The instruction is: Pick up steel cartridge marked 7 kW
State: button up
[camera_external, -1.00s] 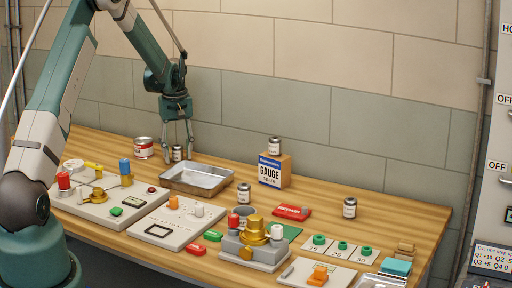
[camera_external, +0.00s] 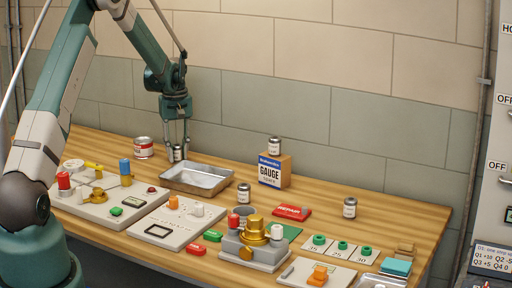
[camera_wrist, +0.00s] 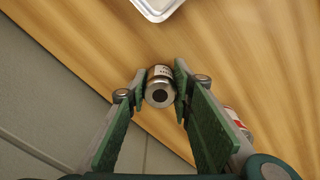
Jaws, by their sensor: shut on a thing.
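A small steel cartridge (camera_wrist: 159,88) with a white label stands between my fingertips in the wrist view; its marking is too small to read. It also shows in the external view (camera_external: 178,153), at the back left of the bench beside the metal tray. My gripper (camera_external: 176,146) points down from above and is shut on this cartridge, with a green pad on each side of it in the wrist view (camera_wrist: 158,92). Similar cartridges stand on the gauge box (camera_external: 274,146), near the bench middle (camera_external: 243,193) and at the right (camera_external: 350,208). Their labels are not legible.
The metal tray (camera_external: 198,191) lies just right of my gripper. A red-and-white can (camera_external: 144,148) stands to its left. Panels, a brass valve (camera_external: 255,229) and colored blocks fill the front. Bare wood lies between tray and box.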

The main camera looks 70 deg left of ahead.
aim_at(177, 145)
notch_tip(177, 145, up, 10)
jog(key=shift+f, duration=0.1)
dwell(0.5)
dwell(0.5)
